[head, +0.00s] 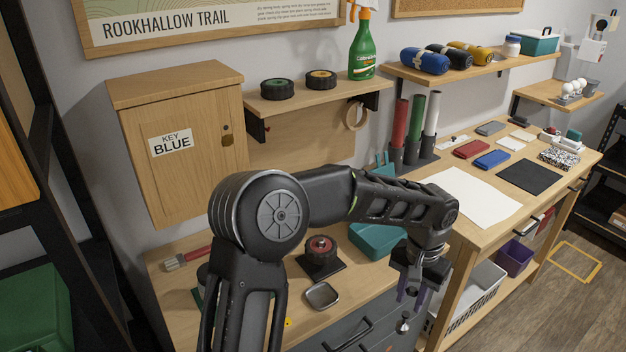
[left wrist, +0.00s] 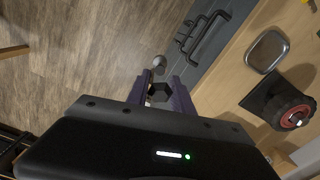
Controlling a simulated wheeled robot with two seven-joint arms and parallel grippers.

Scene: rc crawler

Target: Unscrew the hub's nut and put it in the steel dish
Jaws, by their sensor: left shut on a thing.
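The hub (head: 320,250), black with a red face and a bright metal centre, sits on a dark square base on the low wooden cabinet top; it also shows in the left wrist view (left wrist: 290,110). The steel dish (head: 322,295) lies just in front of it and looks empty, also in the left wrist view (left wrist: 267,52). My left gripper (head: 410,293) is right of both, beyond the cabinet's front edge. Its purple fingers are shut on a dark six-sided piece (left wrist: 159,92). I cannot tell for sure whether this is the hub's nut. My right gripper is not in view.
A small grey ball (left wrist: 158,61) shows past the fingertips; I cannot tell what it belongs to. A teal bin (head: 376,240) stands right of the hub and a brush (head: 188,259) lies left. Drawer handles (head: 349,336) stick out in front. The workbench (head: 455,235) stands at right.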

